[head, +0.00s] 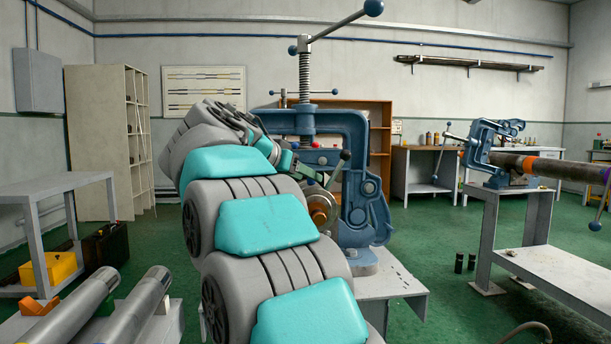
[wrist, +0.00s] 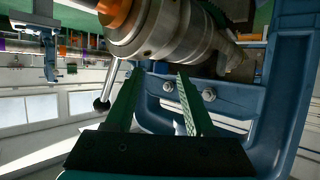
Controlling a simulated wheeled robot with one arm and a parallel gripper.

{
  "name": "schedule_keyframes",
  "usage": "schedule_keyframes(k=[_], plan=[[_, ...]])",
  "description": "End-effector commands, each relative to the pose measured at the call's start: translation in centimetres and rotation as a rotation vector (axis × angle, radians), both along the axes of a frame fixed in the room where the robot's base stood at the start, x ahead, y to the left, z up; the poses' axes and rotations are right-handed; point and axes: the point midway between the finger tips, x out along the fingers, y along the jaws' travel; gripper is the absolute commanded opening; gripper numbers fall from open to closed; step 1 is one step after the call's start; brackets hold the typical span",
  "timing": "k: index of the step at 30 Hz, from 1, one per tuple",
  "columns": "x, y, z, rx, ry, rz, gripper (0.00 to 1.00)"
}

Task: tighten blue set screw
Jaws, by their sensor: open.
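The large blue pipe vise (head: 350,125) stands on a grey stand in the middle of the head view. Its long top bar has blue ball ends, and a smaller bar with blue knobs (head: 334,92) crosses below. I cannot tell which part is the blue set screw. My gripper (head: 312,173) is at the vise opening, partly hidden by my arm. In the wrist view my gripper (wrist: 160,76) is open, with its two green fingers apart. A metal cylinder with an orange end (wrist: 165,30) lies just beyond the fingertips. The blue vise frame (wrist: 285,95) rises on the right.
A lever with a dark ball (wrist: 101,104) hangs left of the fingers. Bolt heads (wrist: 208,94) show behind them. Metal pipes (head: 75,305) lie at the front left. A second blue vise (head: 490,145) holds a long pipe at right.

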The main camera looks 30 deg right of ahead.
Motion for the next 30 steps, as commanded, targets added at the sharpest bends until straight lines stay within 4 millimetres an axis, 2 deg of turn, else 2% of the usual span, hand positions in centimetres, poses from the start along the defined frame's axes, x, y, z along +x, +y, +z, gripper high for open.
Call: schedule_keyframes(k=[4, 12, 26, 27, 30], plan=[[0.3, -0.8, -0.37, 0.001, 0.0, 0.0, 0.55], [0.37, -0.9, -0.4, 0.001, -0.002, 0.001, 0.55], [0.39, -0.87, -0.37, 0.001, -0.002, 0.001, 0.03], [0.39, -0.87, -0.37, 0.001, -0.002, 0.001, 0.0], [0.39, -0.87, -0.37, 0.0, -0.002, 0.001, 0.0]])
